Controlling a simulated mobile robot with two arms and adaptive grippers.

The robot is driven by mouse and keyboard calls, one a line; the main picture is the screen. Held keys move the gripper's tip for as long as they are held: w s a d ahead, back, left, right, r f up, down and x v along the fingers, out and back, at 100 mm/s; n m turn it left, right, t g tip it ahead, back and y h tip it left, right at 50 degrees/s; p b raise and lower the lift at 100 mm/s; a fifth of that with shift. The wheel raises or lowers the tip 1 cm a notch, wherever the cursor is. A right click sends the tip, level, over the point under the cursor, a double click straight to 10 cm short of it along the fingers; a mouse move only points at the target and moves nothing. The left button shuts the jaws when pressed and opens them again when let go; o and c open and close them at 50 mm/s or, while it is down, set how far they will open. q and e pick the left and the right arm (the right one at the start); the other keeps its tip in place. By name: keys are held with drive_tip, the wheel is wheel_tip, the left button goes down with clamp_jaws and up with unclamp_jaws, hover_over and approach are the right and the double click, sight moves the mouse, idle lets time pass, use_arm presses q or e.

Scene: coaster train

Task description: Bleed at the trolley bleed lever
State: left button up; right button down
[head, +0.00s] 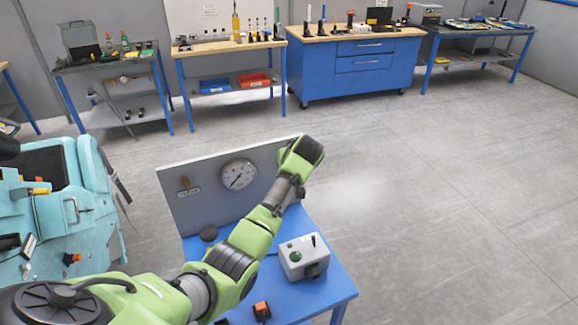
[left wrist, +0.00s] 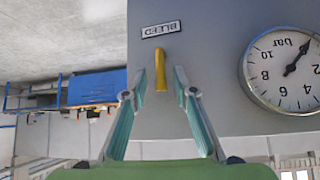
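My left gripper (left wrist: 160,76) is open, with a finger on each side of the lever and a visible gap to each. I cannot tell how deep the lever sits between the fingers. In the head view my left arm (head: 300,160) reaches the panel's right end and hides the lever and fingers. My right gripper is not in view.
A round bar gauge (head: 238,175) is on the panel; its needle looks near the low end. A brass fitting (head: 185,184) is at the panel's left. A grey control box (head: 303,258) sits on the blue trolley (head: 335,287). A teal machine (head: 75,225) stands left; floor to the right is clear.

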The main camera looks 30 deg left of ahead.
use_arm(q)
drive_tip(key=v, duration=1.2)
drive_tip(key=shift+s+f, duration=0.1)
drive_tip(key=shift+f, duration=0.05)
idle(0.3)
